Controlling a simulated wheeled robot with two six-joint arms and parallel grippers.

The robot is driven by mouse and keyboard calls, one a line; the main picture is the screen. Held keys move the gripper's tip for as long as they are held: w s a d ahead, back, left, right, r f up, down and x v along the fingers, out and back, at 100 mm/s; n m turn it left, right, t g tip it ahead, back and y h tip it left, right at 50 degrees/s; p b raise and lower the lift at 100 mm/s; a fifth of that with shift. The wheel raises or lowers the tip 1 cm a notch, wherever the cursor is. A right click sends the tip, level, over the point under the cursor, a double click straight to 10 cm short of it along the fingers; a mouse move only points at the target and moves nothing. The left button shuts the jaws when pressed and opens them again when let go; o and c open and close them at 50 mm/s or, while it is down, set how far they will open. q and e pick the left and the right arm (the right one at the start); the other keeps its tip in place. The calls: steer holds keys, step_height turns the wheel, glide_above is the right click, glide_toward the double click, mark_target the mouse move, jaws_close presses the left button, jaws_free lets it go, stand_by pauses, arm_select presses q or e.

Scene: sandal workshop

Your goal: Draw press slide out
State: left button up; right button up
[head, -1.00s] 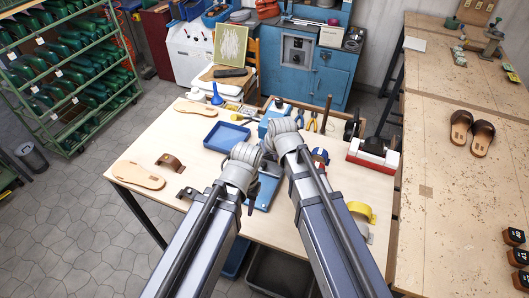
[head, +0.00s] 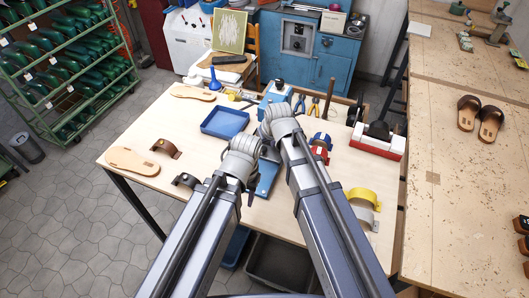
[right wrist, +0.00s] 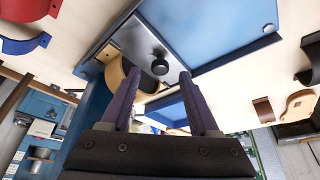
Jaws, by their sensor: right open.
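The blue press shows in the head view (head: 274,96), partly hidden behind my right arm. In the right wrist view a grey metal plate (right wrist: 139,42) with a black round knob (right wrist: 159,66) sits beside a flat blue panel (right wrist: 215,28). A tan curved strap (right wrist: 114,74) is beside the plate. My right gripper (right wrist: 159,75) is open, its fingers either side of the knob in the picture; I see no clear contact. In the head view its fingers are hidden by my arm. My left arm ends low over the table; its jaws are not clear.
A blue tray (head: 225,122) lies left of the arms. Brown straps (head: 165,148) and a sole (head: 132,161) lie at the table's left. A yellow strap (head: 361,195) lies at right, below a red-and-white block (head: 377,142). The table's left middle is mostly clear.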

steer(key=shift+b+x, duration=0.65)
steer(key=shift+x, duration=0.55)
steer(key=shift+r, duration=0.1)
jaws_close()
stand_by(0.5)
